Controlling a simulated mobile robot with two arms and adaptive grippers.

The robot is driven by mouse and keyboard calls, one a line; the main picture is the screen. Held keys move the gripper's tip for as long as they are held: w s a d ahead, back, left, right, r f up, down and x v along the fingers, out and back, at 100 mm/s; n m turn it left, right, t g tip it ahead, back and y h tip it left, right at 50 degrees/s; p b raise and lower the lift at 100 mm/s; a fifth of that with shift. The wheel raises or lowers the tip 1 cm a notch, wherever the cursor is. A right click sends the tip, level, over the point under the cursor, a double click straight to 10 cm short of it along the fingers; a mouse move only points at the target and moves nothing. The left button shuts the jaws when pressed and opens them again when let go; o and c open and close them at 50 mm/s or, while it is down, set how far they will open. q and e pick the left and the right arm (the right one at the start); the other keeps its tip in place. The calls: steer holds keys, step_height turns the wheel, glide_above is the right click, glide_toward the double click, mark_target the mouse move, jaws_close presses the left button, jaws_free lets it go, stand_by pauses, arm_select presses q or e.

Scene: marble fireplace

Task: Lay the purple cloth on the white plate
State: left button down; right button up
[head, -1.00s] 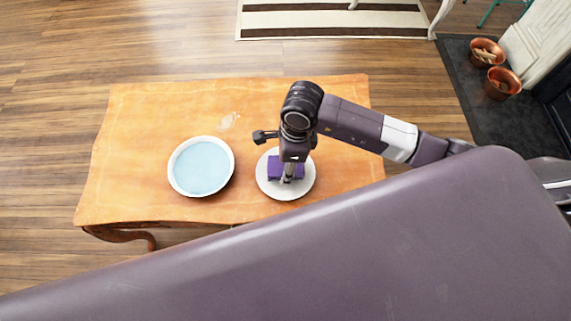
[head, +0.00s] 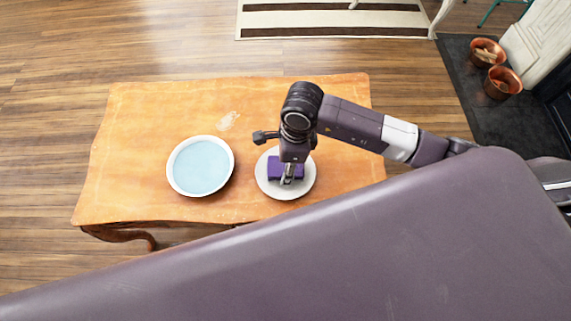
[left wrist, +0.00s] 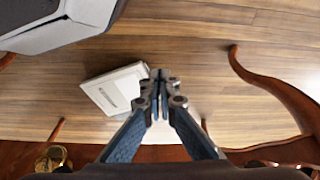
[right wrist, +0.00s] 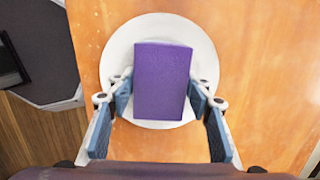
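The purple cloth (head: 273,172) is a folded rectangle lying on the white plate (head: 305,186), at the right part of the table. The right wrist view shows the cloth (right wrist: 162,80) near the middle of the plate (right wrist: 118,55), with the plate's rim showing around it. My right gripper (right wrist: 162,86) is above the plate, its fingers spread on either side of the cloth with small gaps visible. In the head view the arm hides part of the cloth. My left gripper (left wrist: 157,78) is shut and empty, over the floor, and is outside the head view.
A white basin with a pale blue inside (head: 201,166) stands on the wooden table (head: 140,120), left of the plate. The table's left and back parts are clear. A white box (left wrist: 115,90) lies on the floor below my left gripper.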

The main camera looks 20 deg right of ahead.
steer(key=o, duration=0.3)
arm_select(q)
steer(key=shift+w, duration=0.1)
arm_select(e)
steer(key=shift+r, duration=0.15)
steer(key=shift+r+p, duration=0.35)
steer(key=shift+p, duration=0.1)
arm_select(q)
steer(key=s+f+p, duration=0.1)
steer(key=s+f, duration=0.2)
steer(key=f, duration=0.4)
steer(key=shift+s+a, duration=0.25)
steer(key=shift+s, duration=0.15)
arm_select(e)
steer(key=r, duration=0.4)
steer(key=d+r, duration=0.1)
steer(key=r, duration=0.6)
steer(key=shift+s+d+r, duration=0.2)
steer(key=shift+r, duration=0.2)
arm_select(q)
steer(key=shift+f, duration=0.1)
